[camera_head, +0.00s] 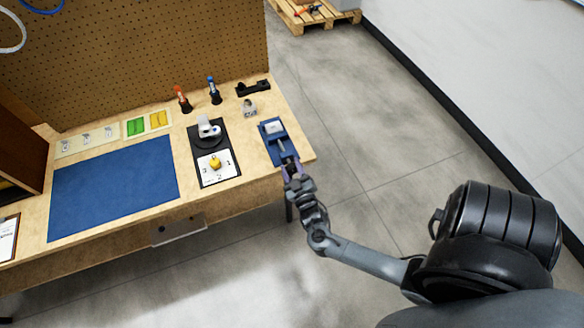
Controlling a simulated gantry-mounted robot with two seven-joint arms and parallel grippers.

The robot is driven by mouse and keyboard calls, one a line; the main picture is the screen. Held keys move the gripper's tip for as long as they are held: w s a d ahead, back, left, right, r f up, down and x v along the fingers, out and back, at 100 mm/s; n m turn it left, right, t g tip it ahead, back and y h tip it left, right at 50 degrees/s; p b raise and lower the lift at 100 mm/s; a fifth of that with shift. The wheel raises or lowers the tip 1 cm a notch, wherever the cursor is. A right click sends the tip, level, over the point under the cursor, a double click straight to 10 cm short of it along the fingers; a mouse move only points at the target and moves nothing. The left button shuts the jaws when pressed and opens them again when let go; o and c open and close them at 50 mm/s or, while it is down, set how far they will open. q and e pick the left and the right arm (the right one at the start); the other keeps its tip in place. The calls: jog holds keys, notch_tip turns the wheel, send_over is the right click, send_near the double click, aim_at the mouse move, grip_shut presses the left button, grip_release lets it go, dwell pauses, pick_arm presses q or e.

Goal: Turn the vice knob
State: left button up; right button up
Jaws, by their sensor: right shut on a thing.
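The blue vice (271,131) sits at the right end of the wooden workbench, with its screw pointing toward the front edge. My right gripper (289,166) is at the front end of the vice, where the knob is. It is shut on the knob, and its fingers hide most of it. My right arm reaches in from the lower right. My left gripper does not show.
A black plate with a white-and-grey device (208,130) and a yellow knob (215,163) stands left of the vice. Behind are a small metal block (249,108), a black holder (253,88), and red and blue-handled tools. A blue mat (113,187) lies left.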

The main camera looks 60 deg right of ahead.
jog(key=o, duration=1)
jog(key=shift+o, duration=0.2)
jog(key=shift+s+a, duration=0.1)
jog(key=p+v, duration=0.1)
jog(key=v, duration=0.9)
jog(key=shift+s+a, duration=0.2)
jog(key=shift+a, duration=0.05)
